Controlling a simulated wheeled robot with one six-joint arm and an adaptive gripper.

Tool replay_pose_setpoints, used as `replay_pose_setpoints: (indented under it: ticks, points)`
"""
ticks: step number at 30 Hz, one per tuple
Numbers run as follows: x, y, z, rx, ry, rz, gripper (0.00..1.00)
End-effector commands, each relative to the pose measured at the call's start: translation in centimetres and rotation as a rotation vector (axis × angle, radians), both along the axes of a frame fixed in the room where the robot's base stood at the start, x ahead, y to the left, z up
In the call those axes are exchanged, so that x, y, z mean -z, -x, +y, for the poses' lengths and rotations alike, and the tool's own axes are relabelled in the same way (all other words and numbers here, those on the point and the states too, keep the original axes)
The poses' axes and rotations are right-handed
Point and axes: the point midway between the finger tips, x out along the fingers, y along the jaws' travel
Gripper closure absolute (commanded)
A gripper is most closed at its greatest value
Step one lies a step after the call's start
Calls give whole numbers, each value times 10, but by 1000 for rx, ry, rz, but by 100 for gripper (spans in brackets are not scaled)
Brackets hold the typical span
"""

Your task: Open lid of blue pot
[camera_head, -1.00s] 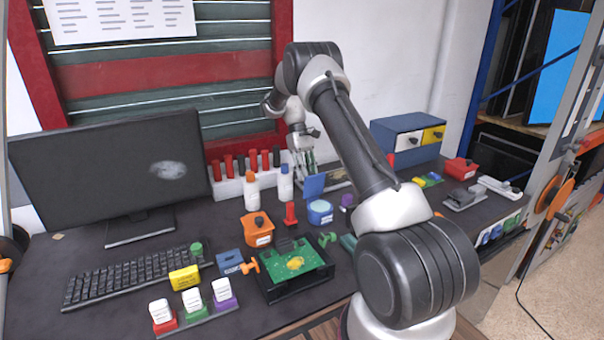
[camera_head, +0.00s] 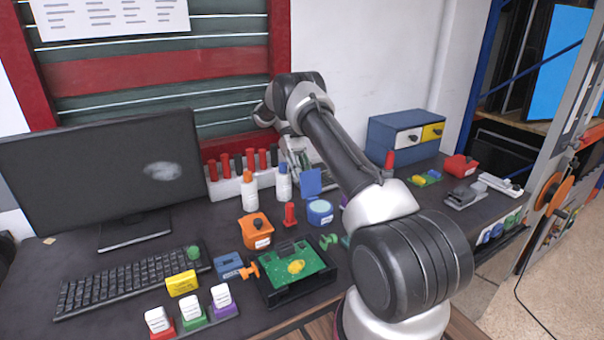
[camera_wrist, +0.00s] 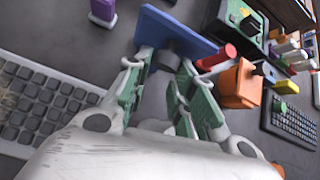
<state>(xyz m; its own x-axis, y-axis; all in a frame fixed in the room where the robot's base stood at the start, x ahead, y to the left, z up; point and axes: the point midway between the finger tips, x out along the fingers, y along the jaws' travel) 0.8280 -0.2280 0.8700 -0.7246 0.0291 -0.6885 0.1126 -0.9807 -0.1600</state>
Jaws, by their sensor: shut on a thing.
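The blue pot (camera_head: 320,217) stands on the dark workbench with its round pale-blue top face showing. A flat blue lid (camera_head: 311,182) is tilted up behind and above it, apart from the pot. My gripper (camera_head: 304,164) reaches down from behind and is partly hidden by my arm. In the wrist view the fingers of my gripper (camera_wrist: 168,66) close on the dark knob of the blue lid (camera_wrist: 185,34). The pot cannot be made out in the wrist view.
An orange pot (camera_head: 256,231) and a red cylinder (camera_head: 290,214) stand near the blue pot. White and blue bottles (camera_head: 284,184) stand left of the lid. A green circuit board (camera_head: 297,262) lies in front. A blue drawer box (camera_head: 392,153) is at the right.

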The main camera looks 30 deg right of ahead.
Motion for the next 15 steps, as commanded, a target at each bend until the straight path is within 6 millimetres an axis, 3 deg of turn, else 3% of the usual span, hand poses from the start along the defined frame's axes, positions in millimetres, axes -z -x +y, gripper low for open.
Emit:
replay_pose_setpoints:
  ticks: [7, 8, 10, 15]
  points:
    - [2, 2, -6, 1, 6, 5, 100]
    - [2, 2, -6, 1, 6, 5, 72]
    - [2, 2, -6, 1, 6, 5, 59]
    - [1, 1, -4, 1, 5, 3, 58]
